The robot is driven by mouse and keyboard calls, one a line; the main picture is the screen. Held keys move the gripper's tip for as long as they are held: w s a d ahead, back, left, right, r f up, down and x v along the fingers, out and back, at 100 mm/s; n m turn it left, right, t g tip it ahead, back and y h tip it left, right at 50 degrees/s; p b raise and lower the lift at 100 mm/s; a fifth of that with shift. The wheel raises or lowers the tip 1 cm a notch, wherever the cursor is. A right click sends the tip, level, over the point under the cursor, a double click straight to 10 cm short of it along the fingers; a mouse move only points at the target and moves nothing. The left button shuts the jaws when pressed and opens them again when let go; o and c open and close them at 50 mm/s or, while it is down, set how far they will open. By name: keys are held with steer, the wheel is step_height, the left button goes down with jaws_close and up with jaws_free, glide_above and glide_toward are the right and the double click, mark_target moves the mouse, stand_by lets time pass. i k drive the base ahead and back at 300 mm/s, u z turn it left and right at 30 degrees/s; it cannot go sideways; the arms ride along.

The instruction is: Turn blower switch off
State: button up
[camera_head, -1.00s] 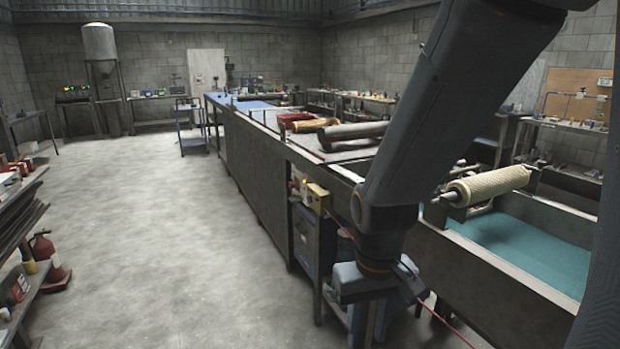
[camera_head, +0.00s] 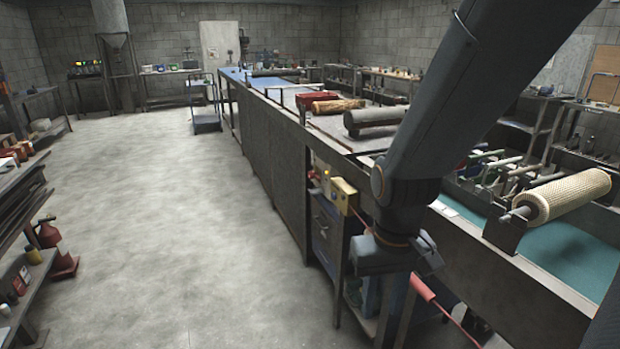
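No switch marked as the blower's can be made out. A small yellow box (camera_head: 344,196) is mounted on the near side of the long bench, with a plate carrying small yellow and red spots (camera_head: 324,176) just left of it. I cannot tell whether either is the blower switch. The end of my arm with my gripper (camera_head: 396,262) hangs in front of the bench, right of and below the yellow box in the picture.
The long bench (camera_head: 262,150) bears several rolls. A trough with a teal bottom (camera_head: 560,250) and a mesh roll (camera_head: 568,194) lies at the right. A shelf with a red extinguisher (camera_head: 54,243) stands at the left. The grey floor between is clear.

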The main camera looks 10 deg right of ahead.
mark_target(311, 174)
steer(key=k, duration=0.6)
steer(key=u, duration=0.6)
steer(key=i, duration=0.95)
steer(key=u, duration=0.45)
steer(key=i, duration=1.1)
steer(key=z, duration=0.95)
steer(key=i, duration=0.85)
steer(key=z, duration=0.8)
